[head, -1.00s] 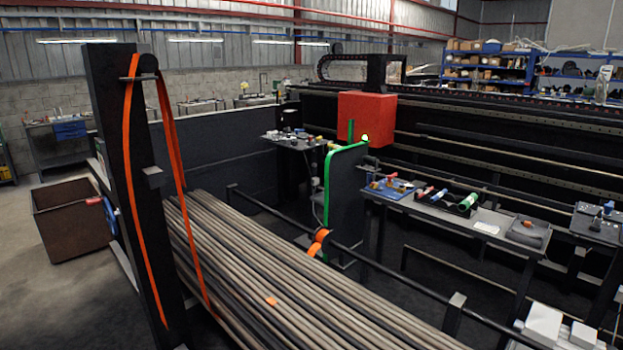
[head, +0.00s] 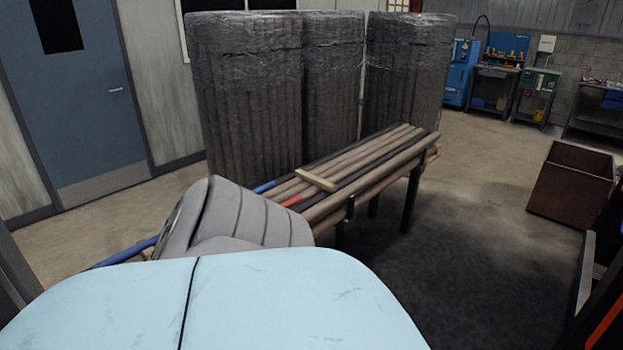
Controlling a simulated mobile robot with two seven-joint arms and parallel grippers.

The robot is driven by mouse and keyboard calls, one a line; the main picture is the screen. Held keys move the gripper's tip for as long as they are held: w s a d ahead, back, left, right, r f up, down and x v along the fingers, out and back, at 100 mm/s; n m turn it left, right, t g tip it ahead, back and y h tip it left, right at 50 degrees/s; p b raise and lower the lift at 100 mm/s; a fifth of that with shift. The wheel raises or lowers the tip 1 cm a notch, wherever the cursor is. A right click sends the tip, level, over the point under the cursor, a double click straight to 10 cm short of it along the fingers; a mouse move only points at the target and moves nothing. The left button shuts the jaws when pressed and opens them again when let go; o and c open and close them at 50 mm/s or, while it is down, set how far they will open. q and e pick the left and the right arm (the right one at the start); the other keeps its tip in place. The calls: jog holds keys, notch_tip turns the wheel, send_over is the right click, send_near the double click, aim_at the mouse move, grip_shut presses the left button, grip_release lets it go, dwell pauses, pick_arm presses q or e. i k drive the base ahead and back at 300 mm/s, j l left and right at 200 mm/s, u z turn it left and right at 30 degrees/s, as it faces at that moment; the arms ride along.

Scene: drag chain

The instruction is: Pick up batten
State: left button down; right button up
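A short pale wooden batten (head: 316,180) lies crosswise on top of a bundle of brown and dark pipes (head: 362,162) near the middle of the head view. The pipes rest on a dark low rack (head: 412,195). The batten looks flat and fully visible, with nothing touching it from above. Neither of my grippers is in view. Parts of my own body fill the lower left and hide the near end of the pipe bundle.
Tall plastic-wrapped bundles (head: 244,95) stand close behind the rack. A blue door (head: 75,90) is at the left. A rusty bin (head: 572,180) stands at the right, with free floor between it and the rack. Workbenches (head: 492,90) stand at the back right.

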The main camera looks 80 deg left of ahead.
aim_at(323, 184)
jog(key=u, duration=2.55)
jog(key=z, duration=2.9)
jog(key=u, duration=2.75)
